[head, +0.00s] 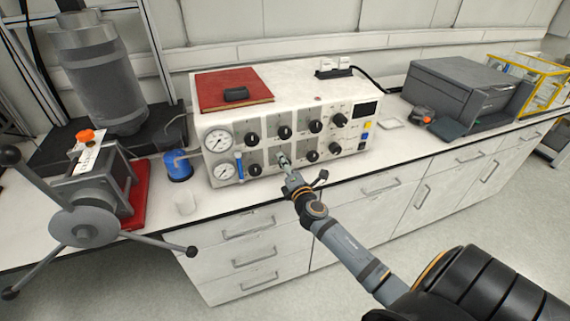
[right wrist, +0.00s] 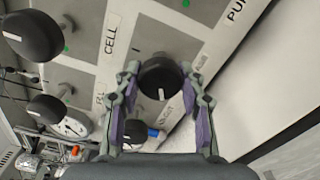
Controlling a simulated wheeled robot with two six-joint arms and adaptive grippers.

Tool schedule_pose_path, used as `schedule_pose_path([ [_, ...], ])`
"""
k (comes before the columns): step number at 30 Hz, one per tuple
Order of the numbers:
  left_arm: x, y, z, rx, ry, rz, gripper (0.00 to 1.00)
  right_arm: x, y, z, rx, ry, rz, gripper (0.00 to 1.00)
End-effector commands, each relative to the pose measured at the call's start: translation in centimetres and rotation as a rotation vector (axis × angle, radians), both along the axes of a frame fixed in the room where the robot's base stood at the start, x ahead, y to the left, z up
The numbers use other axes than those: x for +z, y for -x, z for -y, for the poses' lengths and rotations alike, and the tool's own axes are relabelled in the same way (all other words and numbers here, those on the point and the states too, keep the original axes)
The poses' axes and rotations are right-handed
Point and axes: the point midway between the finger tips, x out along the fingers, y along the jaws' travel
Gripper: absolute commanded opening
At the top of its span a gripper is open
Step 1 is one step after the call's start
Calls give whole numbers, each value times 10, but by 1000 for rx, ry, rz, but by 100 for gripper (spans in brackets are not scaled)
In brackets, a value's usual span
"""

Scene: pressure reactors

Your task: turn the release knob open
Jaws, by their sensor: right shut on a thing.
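The control box (head: 300,105) stands on the bench with two rows of black knobs on its front. My right gripper (head: 284,161) is at the lower row, second knob from the left. In the right wrist view its fingers (right wrist: 160,84) stand on either side of a black knob (right wrist: 160,75) with a white mark, and it is shut on it. The label for this knob is mostly hidden, so I cannot read whether it says release. Other knobs (right wrist: 32,35) show at the left there, beside the word CELL. My left gripper is out of view.
A red book (head: 215,90) with a dark object lies on the box. Two gauges (head: 218,140) are on its left side. A handwheel device (head: 85,210) and a blue-based flask (head: 178,168) stand to the left. A grey case (head: 455,90) stands to the right.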

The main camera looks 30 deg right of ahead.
Motion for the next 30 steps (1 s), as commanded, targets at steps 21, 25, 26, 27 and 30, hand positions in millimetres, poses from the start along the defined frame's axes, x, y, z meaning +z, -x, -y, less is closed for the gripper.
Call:
schedule_pose_path([
  [21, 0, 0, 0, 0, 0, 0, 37, -1, 0, 0, 1, 5, -2, 64],
  [25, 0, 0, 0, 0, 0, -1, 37, -1, 0, 0, 0, 5, -2, 64],
  [26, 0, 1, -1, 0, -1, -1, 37, -1, 1, 0, 1, 5, -2, 64],
  [27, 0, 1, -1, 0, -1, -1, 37, -1, 3, -1, 0, 5, -4, 64],
  [30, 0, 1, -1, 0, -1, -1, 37, -2, 16, -4, 2, 8, -5, 64],
])
